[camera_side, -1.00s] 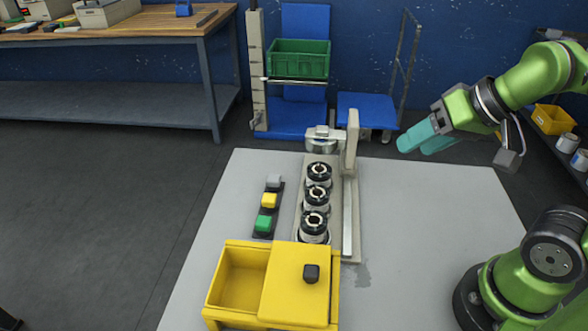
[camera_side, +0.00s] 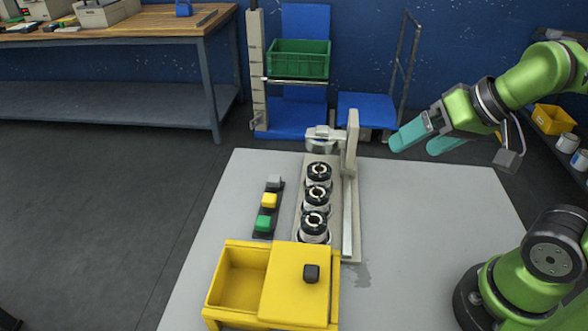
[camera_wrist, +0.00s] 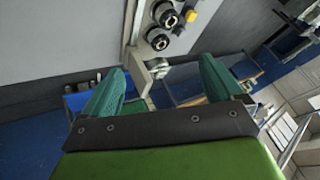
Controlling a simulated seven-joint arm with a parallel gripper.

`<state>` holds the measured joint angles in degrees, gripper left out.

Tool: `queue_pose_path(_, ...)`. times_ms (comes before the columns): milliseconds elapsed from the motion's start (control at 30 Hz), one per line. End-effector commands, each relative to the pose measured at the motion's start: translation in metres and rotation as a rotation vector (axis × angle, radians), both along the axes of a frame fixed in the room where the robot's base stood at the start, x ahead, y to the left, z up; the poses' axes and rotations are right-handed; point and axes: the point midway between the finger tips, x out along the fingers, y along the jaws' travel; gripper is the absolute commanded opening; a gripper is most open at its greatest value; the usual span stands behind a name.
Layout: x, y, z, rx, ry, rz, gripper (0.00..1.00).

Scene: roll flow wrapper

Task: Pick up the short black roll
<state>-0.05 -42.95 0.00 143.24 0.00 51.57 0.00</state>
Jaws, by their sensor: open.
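Three rolls with black tops and pale sides stand in a line on the pale wrapper base. They are the far roll (camera_side: 319,170), the middle roll (camera_side: 317,192) and the near roll (camera_side: 314,224). I cannot tell which is the short black one. My gripper (camera_side: 410,147) has teal fingers, spread apart and empty. It hangs above and to the right of the rolls, well clear of them. In the wrist view the fingers (camera_wrist: 163,70) are also apart, with black-topped rolls (camera_wrist: 158,40) beyond them near the top edge.
A pale upright post (camera_side: 350,140) and rail stand along the right side of the rolls. A button strip (camera_side: 268,213) lies to their left. A yellow box (camera_side: 237,277) with a part-covering lid stands in front. The grey table (camera_side: 430,220) is clear to the right.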

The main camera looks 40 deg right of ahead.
Motion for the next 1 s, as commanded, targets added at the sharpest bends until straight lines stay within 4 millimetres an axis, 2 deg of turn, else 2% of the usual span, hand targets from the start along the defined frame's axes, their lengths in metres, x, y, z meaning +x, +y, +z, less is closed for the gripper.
queue_pose_path(133, 0.005, 0.003, -0.013, 0.001, 0.061, 0.013, 0.93)
queue_pose_path(233, 0.025, 0.005, -0.016, -0.009, 0.123, 0.028, 0.93)
queue_pose_path(467, 0.097, 0.012, -0.024, -0.034, 0.323, 0.024, 0.93)
queue_pose_path(700, 0.176, 0.019, -0.054, -0.079, 0.528, -0.053, 0.93)
queue_pose_path(800, 0.202, 0.021, -0.066, -0.099, 0.590, -0.105, 0.93)
queue_pose_path(900, 0.222, 0.021, -0.069, -0.109, 0.626, -0.163, 0.93)
queue_pose_path(1000, 0.230, 0.019, -0.058, -0.105, 0.627, -0.215, 0.93)
